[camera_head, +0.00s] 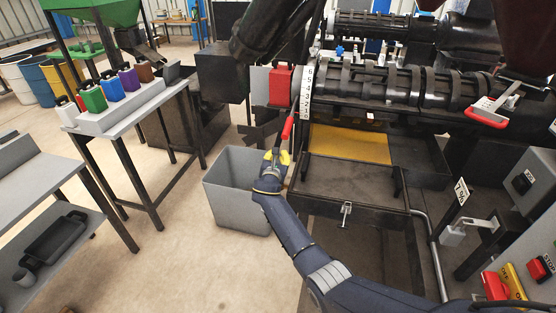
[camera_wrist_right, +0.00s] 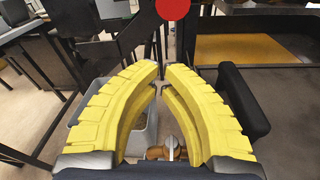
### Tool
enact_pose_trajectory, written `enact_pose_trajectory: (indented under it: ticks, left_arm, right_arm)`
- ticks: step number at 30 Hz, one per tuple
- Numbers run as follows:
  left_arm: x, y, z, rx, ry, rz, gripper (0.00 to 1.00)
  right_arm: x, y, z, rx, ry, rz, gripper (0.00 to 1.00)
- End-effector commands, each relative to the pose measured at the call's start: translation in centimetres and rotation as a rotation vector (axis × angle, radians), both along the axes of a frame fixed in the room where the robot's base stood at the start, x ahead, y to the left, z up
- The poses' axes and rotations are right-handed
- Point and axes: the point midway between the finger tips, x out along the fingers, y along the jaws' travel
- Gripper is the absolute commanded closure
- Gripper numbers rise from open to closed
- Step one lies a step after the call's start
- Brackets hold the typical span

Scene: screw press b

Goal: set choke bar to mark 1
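The choke bar (camera_head: 288,127) is a slim bar with a red grip, slanting below the lower end of a white curved scale plate (camera_head: 307,92) with black numbers. The mark it stands at is too small to tell. My right gripper (camera_head: 277,154) has yellow fingers just below the red grip. In the right wrist view its fingertips (camera_wrist_right: 162,68) have a narrow gap with nothing between them. The round red end of the grip (camera_wrist_right: 173,8) shows beyond the tips, apart from them. My left gripper is not in view.
A grey bin (camera_head: 232,195) stands on the floor beneath my right gripper. The black press barrel (camera_head: 400,85) lies at the right, with a yellow panel (camera_head: 350,143) below it. A bench with coloured containers (camera_head: 92,97) is at the left.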

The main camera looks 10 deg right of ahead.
Motion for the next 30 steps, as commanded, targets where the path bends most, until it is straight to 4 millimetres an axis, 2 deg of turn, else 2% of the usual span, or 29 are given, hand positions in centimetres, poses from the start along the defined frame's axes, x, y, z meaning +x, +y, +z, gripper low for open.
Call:
enact_pose_trajectory:
  ticks: [4, 14, 30]
  left_arm:
    - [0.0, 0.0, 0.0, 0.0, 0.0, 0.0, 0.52]
    - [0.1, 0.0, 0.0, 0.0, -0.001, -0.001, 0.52]
    - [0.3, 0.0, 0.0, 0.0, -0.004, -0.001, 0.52]
  right_arm:
    - [1.7, -0.8, -0.2, -0.001, 0.001, -0.001, 1.0]
    - [3.8, -1.7, -0.4, 0.0, 0.001, 0.0, 1.0]
    - [2.8, -2.0, 2.8, 0.003, -0.001, 0.0, 1.0]
